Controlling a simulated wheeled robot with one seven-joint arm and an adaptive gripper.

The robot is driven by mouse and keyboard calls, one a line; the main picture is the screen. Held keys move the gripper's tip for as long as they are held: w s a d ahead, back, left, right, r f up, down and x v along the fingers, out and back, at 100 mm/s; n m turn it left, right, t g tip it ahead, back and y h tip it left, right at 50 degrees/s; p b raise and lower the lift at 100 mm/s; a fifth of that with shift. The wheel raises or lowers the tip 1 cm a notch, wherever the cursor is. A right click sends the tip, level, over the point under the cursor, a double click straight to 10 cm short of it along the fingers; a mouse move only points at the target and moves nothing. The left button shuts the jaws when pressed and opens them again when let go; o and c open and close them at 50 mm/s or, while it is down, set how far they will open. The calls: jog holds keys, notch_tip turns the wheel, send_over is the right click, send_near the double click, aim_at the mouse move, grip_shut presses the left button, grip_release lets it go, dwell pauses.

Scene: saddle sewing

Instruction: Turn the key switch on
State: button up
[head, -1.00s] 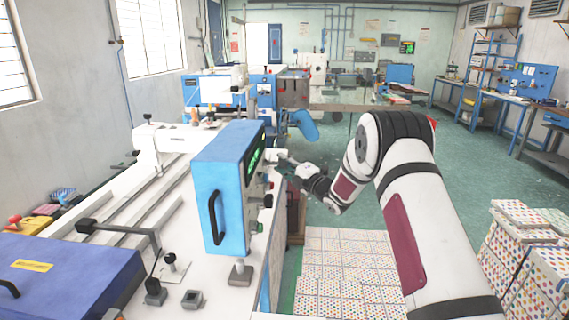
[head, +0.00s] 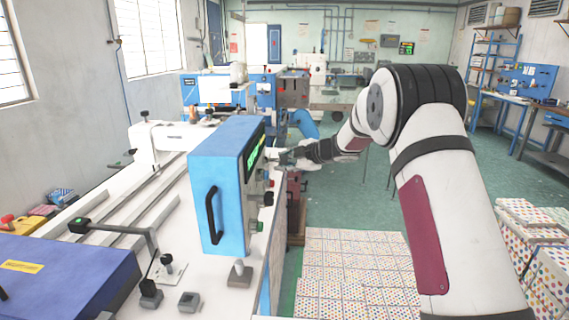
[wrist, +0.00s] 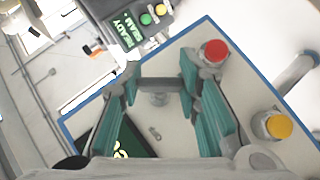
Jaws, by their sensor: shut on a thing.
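The key switch (wrist: 156,98) is a small silver round piece on a pale control panel (wrist: 245,105) with a blue edge, seen between my fingers in the wrist view. My gripper (wrist: 160,78) has teal finger pads and is shut on the key switch, one finger on each side. In the head view my gripper (head: 284,157) is beside the right face of the blue control box (head: 218,180), and the switch cannot be made out there.
A red button (wrist: 214,52) and a yellow button (wrist: 278,126) stand near my right finger. A dark display (wrist: 128,32) with green text is above. The white machine bed (head: 130,225) lies left in the head view; patterned boxes (head: 350,270) cover floor below my arm.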

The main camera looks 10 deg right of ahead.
jog(key=shift+m+g, duration=0.3)
jog(key=shift+g, duration=0.1)
dwell(0.4)
jog(key=o, duration=1.2)
jog(key=shift+c, duration=0.2)
jog(key=v, duration=1.2)
jog(key=shift+w+r, duration=0.1)
jog(key=shift+r, duration=0.1)
